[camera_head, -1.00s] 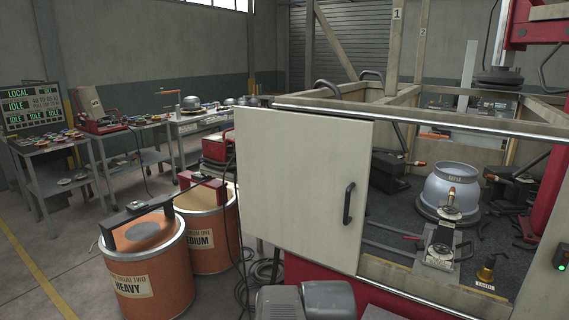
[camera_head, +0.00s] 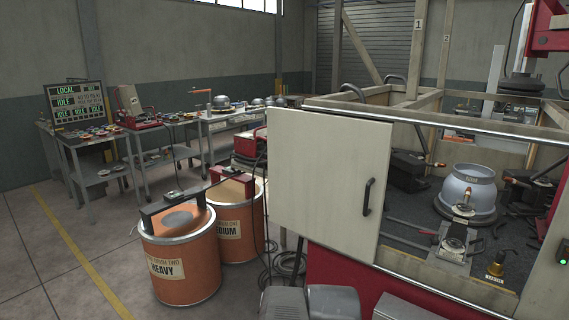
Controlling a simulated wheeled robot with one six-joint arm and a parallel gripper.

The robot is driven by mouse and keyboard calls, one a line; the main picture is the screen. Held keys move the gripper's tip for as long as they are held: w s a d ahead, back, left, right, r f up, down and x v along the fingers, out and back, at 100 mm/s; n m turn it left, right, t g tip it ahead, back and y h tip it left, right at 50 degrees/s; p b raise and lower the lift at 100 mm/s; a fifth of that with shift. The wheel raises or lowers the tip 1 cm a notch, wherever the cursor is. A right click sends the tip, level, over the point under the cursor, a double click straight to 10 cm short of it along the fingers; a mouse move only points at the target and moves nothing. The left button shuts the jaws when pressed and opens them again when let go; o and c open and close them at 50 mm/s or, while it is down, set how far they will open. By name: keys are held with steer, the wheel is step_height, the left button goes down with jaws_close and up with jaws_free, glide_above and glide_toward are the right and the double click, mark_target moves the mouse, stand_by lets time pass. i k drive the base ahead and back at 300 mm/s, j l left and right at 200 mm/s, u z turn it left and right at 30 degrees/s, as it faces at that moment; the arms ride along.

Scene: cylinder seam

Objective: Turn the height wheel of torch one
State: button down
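A post marked "1" (camera_head: 419,25) stands at the back of the fenced cell. Below it, a black torch-like unit with a copper tip (camera_head: 408,170) sits left of a grey metal cylinder (camera_head: 468,192). A second dark unit (camera_head: 520,187) is right of the cylinder, partly cut off by the frame and a red column. I cannot make out a height wheel on either unit. My gripper is not in view. Grey rounded parts (camera_head: 305,301) at the bottom edge look like my own arm.
A cream door panel (camera_head: 325,185) with a black handle blocks part of the cell's front. Orange drums marked HEAVY (camera_head: 180,255) and MEDIUM (camera_head: 235,220) stand left of it, with cables on the floor. Workbenches (camera_head: 95,170) line the left wall. The floor at front left is clear.

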mark_target(463, 207)
steer(key=j+z, duration=0.15)
steer(key=z, duration=1.2)
steer(key=u, duration=1.3)
steer(key=z, duration=1.15)
